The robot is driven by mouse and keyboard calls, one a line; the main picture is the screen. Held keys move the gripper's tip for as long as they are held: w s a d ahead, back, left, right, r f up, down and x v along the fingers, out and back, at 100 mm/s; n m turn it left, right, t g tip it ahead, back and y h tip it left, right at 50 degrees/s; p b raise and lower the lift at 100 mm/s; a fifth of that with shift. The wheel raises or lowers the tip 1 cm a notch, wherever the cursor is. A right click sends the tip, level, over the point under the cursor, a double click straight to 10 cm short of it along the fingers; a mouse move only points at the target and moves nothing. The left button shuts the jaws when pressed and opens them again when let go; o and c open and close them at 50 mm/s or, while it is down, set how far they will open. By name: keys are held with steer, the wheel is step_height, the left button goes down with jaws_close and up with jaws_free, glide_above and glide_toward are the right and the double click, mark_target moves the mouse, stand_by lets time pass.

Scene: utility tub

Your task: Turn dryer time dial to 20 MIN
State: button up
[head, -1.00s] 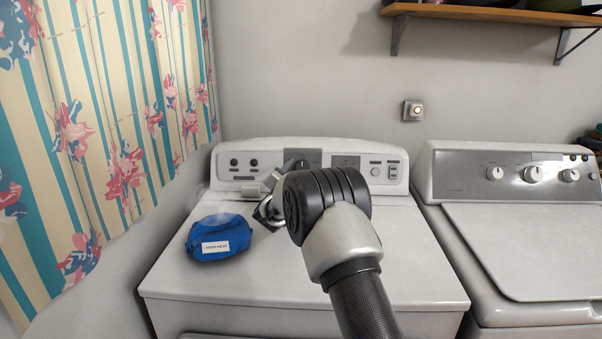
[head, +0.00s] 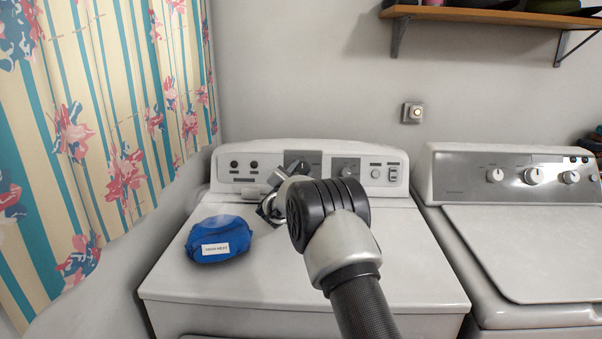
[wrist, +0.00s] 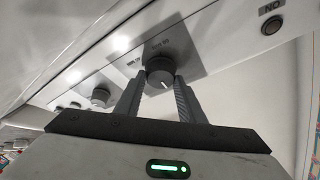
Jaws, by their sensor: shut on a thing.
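The white dryer (head: 215,285) stands in the middle of the head view. My gripper (wrist: 160,83) has its two fingers on either side of a dark round dial (wrist: 159,66) on the dryer's control panel and is shut on it. A white pointer mark shows on the dial's face in the wrist view. In the head view my arm reaches to the left dark plate (head: 313,158) of the panel, partly hiding the dial and fingers. A second dial (head: 347,172) shows to the right.
A blue labelled pouch (head: 218,240) lies on the dryer top, left of my arm. A washer (head: 530,235) stands to the right. A patterned curtain (head: 110,130) hangs at left. A wooden shelf (head: 490,15) is above. The dryer top's front is clear.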

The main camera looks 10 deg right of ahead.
steer(key=shift+m, duration=0.4)
steer(key=m+g+h+p, duration=0.1)
steer(key=m, duration=0.2)
steer(key=shift+a+r+m+g, duration=0.1)
steer(key=shift+r+m+g, duration=0.05)
steer(key=shift+m+g, duration=0.2)
steer(key=m+p, duration=0.1)
steer(key=m, duration=0.1)
steer(key=m+g+p, duration=0.1)
steer(key=m, duration=0.1)
steer(key=shift+w+r+g+h, duration=0.15)
steer(key=shift+g+h, duration=0.1)
steer(key=shift+h, duration=0.15)
steer(key=m+g+p, duration=0.1)
steer(key=m+p, duration=0.2)
steer(key=m, duration=0.1)
steer(key=shift+r+g, duration=0.1)
steer(key=shift+g, duration=0.3)
steer(key=shift+m+g+y+p, duration=0.3)
steer(key=shift+m+y+p, duration=0.1)
steer(key=shift+m+p, duration=0.65)
steer(key=shift+a, duration=0.1)
steer(key=o, duration=1)
steer(key=shift+o, duration=0.2)
